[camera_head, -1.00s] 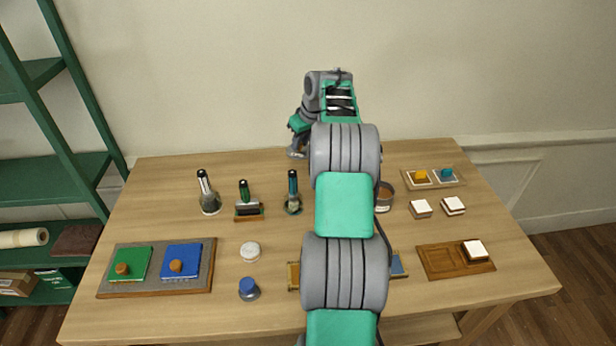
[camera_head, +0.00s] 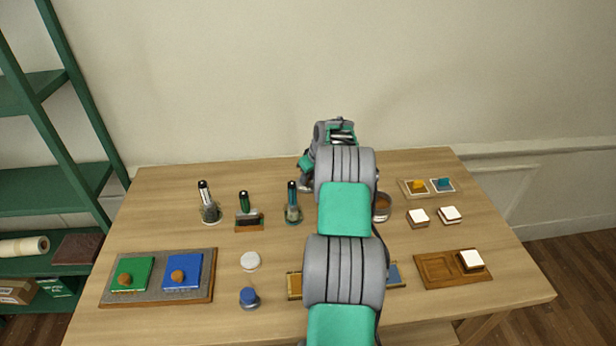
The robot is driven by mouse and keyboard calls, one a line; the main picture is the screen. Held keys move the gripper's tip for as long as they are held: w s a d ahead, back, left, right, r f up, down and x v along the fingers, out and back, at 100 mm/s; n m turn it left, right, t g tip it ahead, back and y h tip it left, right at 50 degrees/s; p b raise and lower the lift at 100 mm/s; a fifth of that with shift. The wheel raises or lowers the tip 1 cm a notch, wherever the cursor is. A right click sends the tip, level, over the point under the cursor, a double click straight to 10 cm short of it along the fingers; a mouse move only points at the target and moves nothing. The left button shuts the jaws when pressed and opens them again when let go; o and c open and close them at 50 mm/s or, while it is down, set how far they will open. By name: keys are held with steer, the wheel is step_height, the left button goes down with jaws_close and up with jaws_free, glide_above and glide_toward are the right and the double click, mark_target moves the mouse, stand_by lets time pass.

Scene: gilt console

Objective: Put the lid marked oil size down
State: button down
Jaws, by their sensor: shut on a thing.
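My gripper (camera_head: 304,186) is low over the back middle of the table, mostly behind my own arm. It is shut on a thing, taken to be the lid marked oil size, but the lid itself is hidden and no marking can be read. An open round pot (camera_head: 382,209) with brown contents stands just right of my arm, partly covered by it. A white round lid-like piece (camera_head: 250,261) lies on the table at centre left. I cannot read any marking on it.
Several upright tools (camera_head: 292,205) stand left of my gripper. A grey board (camera_head: 146,290) holds green and blue squares. A blue-topped piece (camera_head: 249,297) is at the front. Right are a wooden tray (camera_head: 434,270), white-topped blocks (camera_head: 418,218) and a small tray (camera_head: 408,193).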

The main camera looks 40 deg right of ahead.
steer(key=shift+f, duration=0.25)
steer(key=c, duration=1.2)
jaws_free()
steer(key=shift+r, duration=0.1)
